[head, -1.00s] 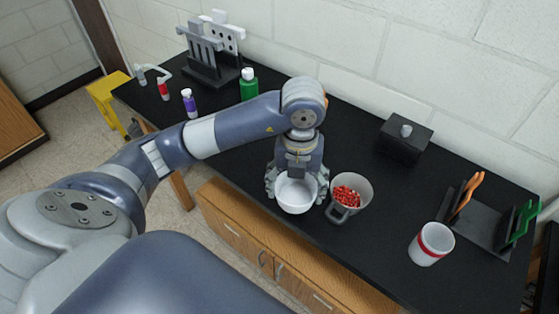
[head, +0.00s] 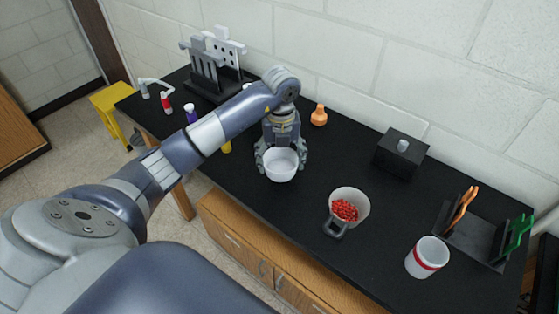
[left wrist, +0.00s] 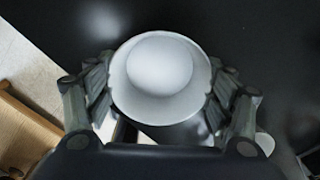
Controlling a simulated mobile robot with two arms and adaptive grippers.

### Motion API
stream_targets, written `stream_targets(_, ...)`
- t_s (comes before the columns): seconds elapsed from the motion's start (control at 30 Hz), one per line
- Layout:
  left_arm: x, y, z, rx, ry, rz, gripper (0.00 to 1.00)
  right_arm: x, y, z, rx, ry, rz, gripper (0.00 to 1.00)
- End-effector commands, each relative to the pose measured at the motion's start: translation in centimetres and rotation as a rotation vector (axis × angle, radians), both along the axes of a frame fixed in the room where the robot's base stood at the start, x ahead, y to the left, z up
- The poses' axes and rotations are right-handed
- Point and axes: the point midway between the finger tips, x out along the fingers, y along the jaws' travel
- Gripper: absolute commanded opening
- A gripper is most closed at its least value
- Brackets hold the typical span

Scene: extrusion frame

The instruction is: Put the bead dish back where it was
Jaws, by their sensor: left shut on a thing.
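The bead dish (head: 281,168) is a small white round bowl, and it looks empty. My left gripper (head: 282,158) is shut on it, with one finger on each side, near the front edge of the black worktop. In the left wrist view the dish (left wrist: 163,72) sits upright between the fingers, its bright inside facing the camera. Whether its base touches the worktop cannot be told. My right gripper is not in view.
A white mug with a red band (head: 426,258) and a dark rack with orange and green tools (head: 474,240) stand at the right. A black box (head: 401,155) and an orange bottle (head: 319,115) are at the back.

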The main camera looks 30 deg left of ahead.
Motion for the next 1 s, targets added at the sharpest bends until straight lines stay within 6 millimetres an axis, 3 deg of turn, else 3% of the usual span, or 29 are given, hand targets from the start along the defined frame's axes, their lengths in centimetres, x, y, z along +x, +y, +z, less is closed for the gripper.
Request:
stream_targets(0.2,1.0,1.0,-0.3,-0.001,0.001,-0.001,0.51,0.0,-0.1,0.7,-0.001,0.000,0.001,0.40)
stream_targets(0.43,0.9,1.0,-3.1,-0.001,0.002,-0.001,0.51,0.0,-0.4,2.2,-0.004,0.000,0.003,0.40)
stream_targets(0.87,1.0,1.0,-4.1,0.001,-0.001,-0.001,0.51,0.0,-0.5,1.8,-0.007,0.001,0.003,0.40)
stream_targets(0.9,1.0,1.0,-4.0,0.000,-0.001,-0.001,0.82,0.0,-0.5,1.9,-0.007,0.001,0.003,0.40)
stream_targets(0.97,1.0,1.0,-4.0,0.000,-0.001,-0.001,0.95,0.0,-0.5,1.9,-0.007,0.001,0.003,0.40)
stream_targets(1.0,1.0,1.0,-4.0,0.001,-0.001,-0.001,0.95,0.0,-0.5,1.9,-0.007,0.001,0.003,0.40)
